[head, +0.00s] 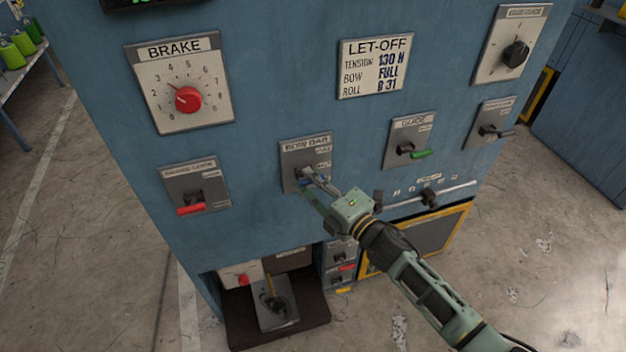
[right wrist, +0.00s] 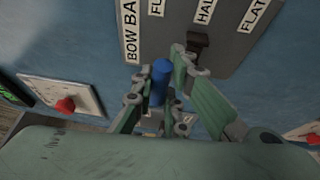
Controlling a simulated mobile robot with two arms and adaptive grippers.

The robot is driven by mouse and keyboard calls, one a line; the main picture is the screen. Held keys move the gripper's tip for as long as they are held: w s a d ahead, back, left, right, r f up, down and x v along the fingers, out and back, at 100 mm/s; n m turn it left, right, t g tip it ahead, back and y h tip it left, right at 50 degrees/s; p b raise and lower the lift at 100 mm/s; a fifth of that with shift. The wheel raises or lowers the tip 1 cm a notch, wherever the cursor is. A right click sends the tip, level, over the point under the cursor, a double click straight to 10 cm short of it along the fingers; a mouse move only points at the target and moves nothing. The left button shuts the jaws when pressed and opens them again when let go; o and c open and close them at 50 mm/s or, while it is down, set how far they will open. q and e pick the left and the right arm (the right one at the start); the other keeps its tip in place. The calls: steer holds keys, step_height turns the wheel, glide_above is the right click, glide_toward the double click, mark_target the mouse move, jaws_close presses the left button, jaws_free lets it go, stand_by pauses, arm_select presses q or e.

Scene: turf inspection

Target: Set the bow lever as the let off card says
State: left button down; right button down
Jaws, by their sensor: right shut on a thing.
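The let-off card (head: 375,68) on the blue cabinet reads tension 130 N, bow FULL, roll B 31. The bow bar plate (head: 292,160) is below and left of it; in the right wrist view the plate (right wrist: 232,42) shows the labels FULL, HALF and FLAT. The bow lever has a blue handle (right wrist: 160,82). My right gripper (head: 308,180) is at this plate, its fingers shut on the blue handle, one on each side. My left gripper is out of view.
A brake dial (head: 188,99) with a red knob and a red-handled lever (head: 190,209) are to the left. A green-handled guide lever (head: 420,154) is to the right. A slider rail (head: 455,192) lies near my right arm. An open recess is below.

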steer(key=shift+a+r, duration=0.1)
steer(key=shift+r, duration=0.2)
steer(key=c, duration=1.7)
jaws_free()
steer(key=shift+c, duration=0.2)
steer(key=shift+f, duration=0.25)
steer(key=v, duration=1.2)
